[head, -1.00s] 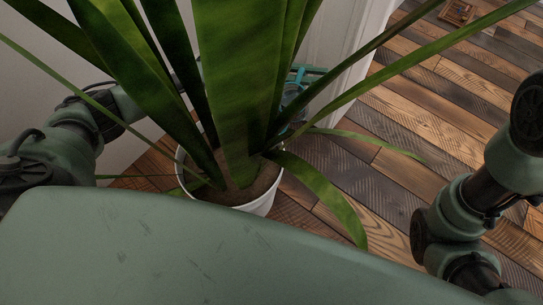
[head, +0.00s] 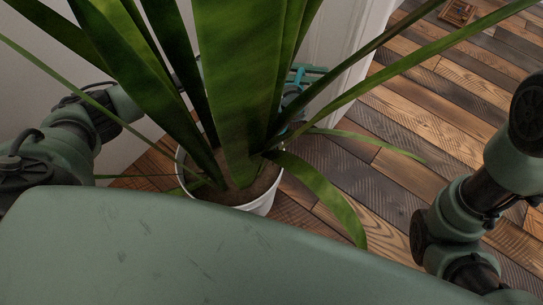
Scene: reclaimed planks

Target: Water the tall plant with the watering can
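The tall plant (head: 238,85) stands in a white pot (head: 262,206) in the middle of the head view. Its long green leaves rise close to the camera, and brown soil shows at their base. A teal piece (head: 311,69), which may be part of the watering can, shows behind the leaves, right of the plant's middle. Most of it is hidden, so I cannot tell its tilt. My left arm reaches in from the left behind the leaves. Its gripper is largely or wholly hidden there, and its fingers cannot be made out. My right arm is at the right edge; its gripper is outside the view.
A pale wall (head: 345,45) stands close behind the plant and ends in a corner to its right. The plank floor (head: 420,110) is open on the right. A small wooden object (head: 457,13) lies far off at the top right.

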